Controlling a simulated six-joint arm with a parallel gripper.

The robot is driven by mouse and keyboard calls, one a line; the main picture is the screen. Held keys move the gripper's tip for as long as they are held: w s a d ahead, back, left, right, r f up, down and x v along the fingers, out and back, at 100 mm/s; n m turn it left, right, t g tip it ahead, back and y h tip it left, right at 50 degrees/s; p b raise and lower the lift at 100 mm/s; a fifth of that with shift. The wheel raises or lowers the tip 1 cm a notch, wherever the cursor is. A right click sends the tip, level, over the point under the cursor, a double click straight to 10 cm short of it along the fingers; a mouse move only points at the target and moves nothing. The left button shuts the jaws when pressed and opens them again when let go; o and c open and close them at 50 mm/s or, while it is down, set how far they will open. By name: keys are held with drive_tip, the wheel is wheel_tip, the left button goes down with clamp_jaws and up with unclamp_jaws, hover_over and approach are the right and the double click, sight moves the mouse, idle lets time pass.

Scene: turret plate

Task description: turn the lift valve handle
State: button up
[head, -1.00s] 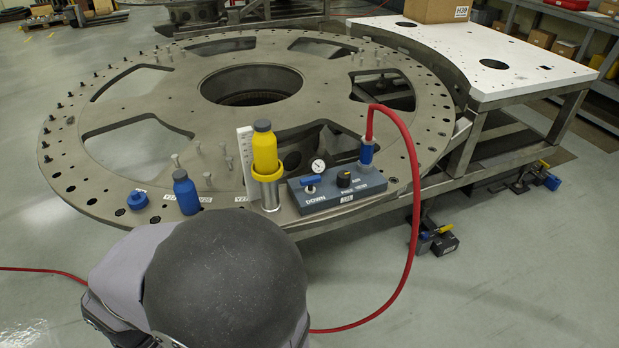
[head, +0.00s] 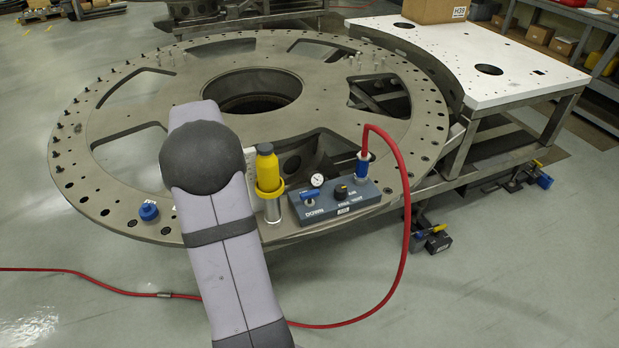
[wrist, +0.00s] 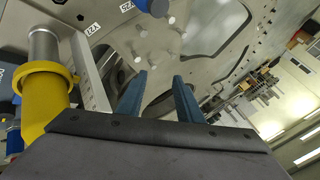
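The lift valve handle (head: 309,194) is a small blue lever on top of a grey-blue control box (head: 335,205) at the plate's front edge, above the word DOWN. A round gauge, a black knob and a red hose fitting share the box. In the wrist view my gripper (wrist: 160,80) shows two blue fingers, apart, with nothing between them and the plate beyond. My arm hides the gripper in the head view. The handle cannot be made out in the wrist view.
A yellow bottle (head: 267,172) stands in a yellow ring holder just left of the box; the ring (wrist: 45,82) is near my gripper in the wrist view. A red hose (head: 404,230) loops right of the box. A blue cap (head: 148,212) lies on the turret plate (head: 110,225).

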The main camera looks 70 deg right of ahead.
drive_tip(key=s+d+r+m+h+p, duration=0.1)
drive_tip(key=s+d+r+m+h, duration=0.2)
drive_tip(key=d, duration=0.7)
drive_tip(key=m+g+y, duration=0.4)
drive_tip(key=g+y, duration=0.2)
drive_tip(key=y, duration=0.2)
hover_over(310, 193)
drive_tip(key=f, duration=1.1)
drive_tip(key=shift+w+d+f, duration=0.25)
drive_tip(key=shift+d, duration=0.05)
drive_tip(key=shift+s+a+y, duration=0.2)
drive_tip(key=shift+s+y, duration=0.05)
drive_tip(key=shift+y, duration=0.15)
drive_tip(key=shift+f, duration=0.1)
drive_tip(key=shift+f, duration=0.1)
drive_tip(key=shift+f+p, duration=1.4)
drive_tip(key=shift+f, duration=2.15)
